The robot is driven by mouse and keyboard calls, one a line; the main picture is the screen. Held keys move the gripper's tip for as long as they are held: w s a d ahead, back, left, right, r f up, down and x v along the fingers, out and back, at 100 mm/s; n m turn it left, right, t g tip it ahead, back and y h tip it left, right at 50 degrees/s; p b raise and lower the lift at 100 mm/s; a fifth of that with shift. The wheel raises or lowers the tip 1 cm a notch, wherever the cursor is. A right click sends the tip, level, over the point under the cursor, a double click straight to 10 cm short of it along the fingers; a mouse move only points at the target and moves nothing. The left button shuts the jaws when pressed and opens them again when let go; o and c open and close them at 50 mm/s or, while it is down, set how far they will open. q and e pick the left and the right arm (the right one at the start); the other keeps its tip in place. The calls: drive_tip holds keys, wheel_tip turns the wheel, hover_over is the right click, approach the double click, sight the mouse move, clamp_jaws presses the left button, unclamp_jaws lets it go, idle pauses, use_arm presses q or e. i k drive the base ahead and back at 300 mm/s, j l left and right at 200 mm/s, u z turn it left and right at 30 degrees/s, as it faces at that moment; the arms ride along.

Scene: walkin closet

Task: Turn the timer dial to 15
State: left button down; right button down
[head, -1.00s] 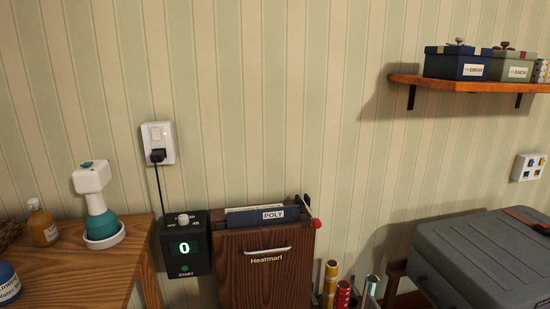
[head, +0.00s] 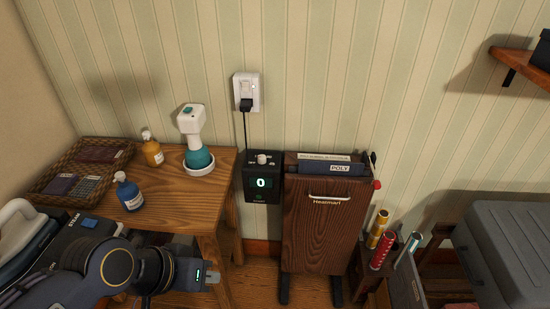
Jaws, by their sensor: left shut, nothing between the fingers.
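The timer is a black box (head: 263,178) at the left side of the wooden Heatmart press, right of the table in the head view. Its green display reads 0. A pale round dial (head: 263,158) sits on its top face. My left gripper (head: 212,278) is low in the picture, in front of the table, below and left of the timer and apart from it. It is shut and empty. My right gripper is not in view.
The wooden press (head: 322,230) stands against the wall. The wooden table (head: 168,208) holds a teal-and-white device (head: 196,145), an amber bottle (head: 152,150), a blue bottle (head: 129,192) and a wicker tray (head: 112,153). Coloured rolls (head: 381,250) stand right of the press.

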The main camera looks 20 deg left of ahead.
sight(262, 159)
drive_tip(key=i+j+u, duration=0.3)
drive_tip(key=u, duration=0.15)
drive_tip(key=i+j+u, duration=0.3)
drive_tip(key=u, duration=0.15)
